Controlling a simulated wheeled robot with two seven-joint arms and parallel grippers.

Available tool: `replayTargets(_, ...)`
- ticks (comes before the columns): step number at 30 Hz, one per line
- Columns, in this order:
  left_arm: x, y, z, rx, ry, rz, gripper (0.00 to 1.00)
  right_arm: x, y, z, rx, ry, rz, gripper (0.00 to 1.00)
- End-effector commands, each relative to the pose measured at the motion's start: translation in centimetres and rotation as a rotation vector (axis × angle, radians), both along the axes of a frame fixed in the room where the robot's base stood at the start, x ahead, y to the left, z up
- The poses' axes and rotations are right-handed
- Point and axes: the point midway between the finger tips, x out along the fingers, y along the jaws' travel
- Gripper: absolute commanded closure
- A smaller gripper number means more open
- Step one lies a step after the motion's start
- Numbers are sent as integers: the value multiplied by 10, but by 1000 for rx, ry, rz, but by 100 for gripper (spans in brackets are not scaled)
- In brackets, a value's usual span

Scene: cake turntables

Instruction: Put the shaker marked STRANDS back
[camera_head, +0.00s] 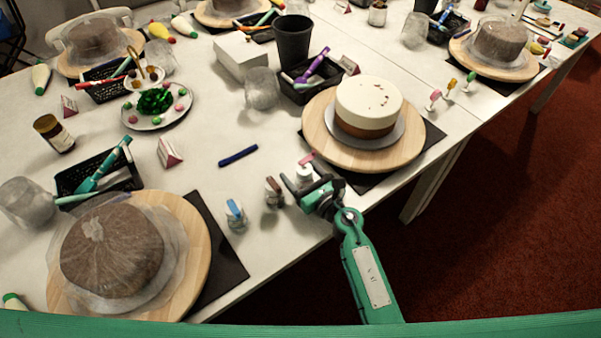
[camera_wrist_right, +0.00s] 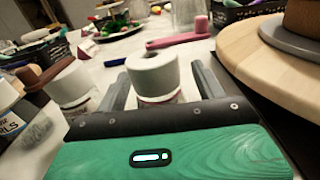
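My right gripper (camera_head: 305,184) is low over the front edge of the table, with its fingers on either side of a small white-capped shaker (camera_head: 304,172). In the right wrist view this shaker (camera_wrist_right: 152,77) stands between the two fingers, with a gap visible on both sides, so the gripper looks open. Its label is mostly hidden and I cannot read STRANDS on it. To its left stand a shaker with brown on top (camera_head: 273,192) and one with blue on top (camera_head: 235,213). A label ending in "RLS" shows on a shaker (camera_wrist_right: 10,115) at the wrist view's left edge. My left gripper is not in view.
A pink piece (camera_head: 307,157) lies just behind the gripped-around shaker. A wooden turntable (camera_head: 416,142) with a white-and-brown cake (camera_head: 369,104) stands close right. A blue pen (camera_head: 238,155) lies behind.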

Motion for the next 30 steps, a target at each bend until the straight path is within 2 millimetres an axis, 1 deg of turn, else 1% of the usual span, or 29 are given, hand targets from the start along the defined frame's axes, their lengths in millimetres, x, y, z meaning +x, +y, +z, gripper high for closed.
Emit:
replayTargets(6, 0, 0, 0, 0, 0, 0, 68, 0, 0, 0, 0, 0, 0, 30)
replayTargets(9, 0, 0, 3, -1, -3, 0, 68, 0, 0, 4, 1, 0, 0, 30)
replayTargets(11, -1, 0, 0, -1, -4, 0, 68, -5, -4, 1, -2, 1, 0, 30)
replayTargets(14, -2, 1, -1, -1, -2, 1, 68, -19, -14, 0, -3, 0, 0, 30)
replayTargets(17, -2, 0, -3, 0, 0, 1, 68, -37, -27, -1, -3, 1, 1, 30)
replayTargets(21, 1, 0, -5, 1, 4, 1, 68, -62, -45, -1, -3, 0, 1, 30)
replayTargets(24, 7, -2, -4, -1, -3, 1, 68, -77, -55, 0, -2, 1, 2, 30)
replayTargets(30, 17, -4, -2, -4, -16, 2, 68, -94, -68, 1, -1, 1, 0, 30)
